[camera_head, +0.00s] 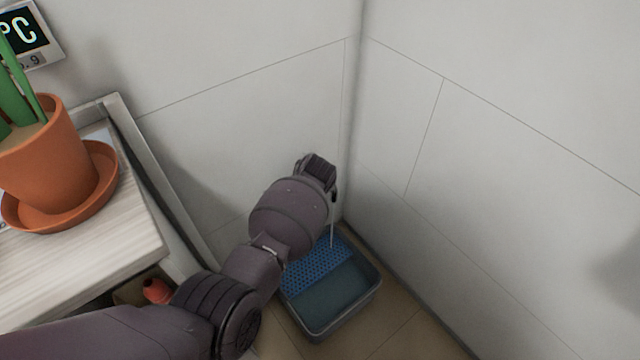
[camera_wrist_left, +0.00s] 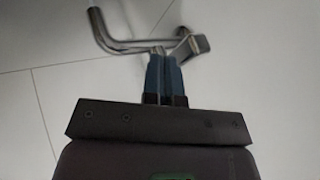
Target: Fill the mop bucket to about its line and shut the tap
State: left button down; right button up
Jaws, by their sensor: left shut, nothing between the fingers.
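The mop bucket (camera_head: 323,333) is a grey rectangular tub on the floor in the corner, with a blue perforated wringer (camera_head: 318,268) over its far left part. Bluish-green water (camera_head: 340,297) stands in it; I cannot make out a fill line. A thin pale stream (camera_head: 332,236) comes down toward the bucket beside my left wrist. The metal tap (camera_wrist_left: 113,42), a bent pipe with a flat lever (camera_wrist_left: 190,47), shows in the left wrist view. My left gripper (camera_wrist_left: 164,60) is shut and empty, its blue fingertips at the tap near the lever. In the head view my arm hides the tap and fingertips.
A wooden counter (camera_head: 80,275) with a potted plant (camera_head: 50,170) on an orange saucer stands at the left. An orange object (camera_head: 157,290) sits below its edge. White walls close in behind and right of the bucket.

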pick_arm(q)
jog(key=shift+w+a+f, duration=0.1)
jog(key=shift+w+a, duration=0.15)
pick_arm(e)
jog(key=shift+f, duration=0.1)
jog(key=shift+s, duration=0.1)
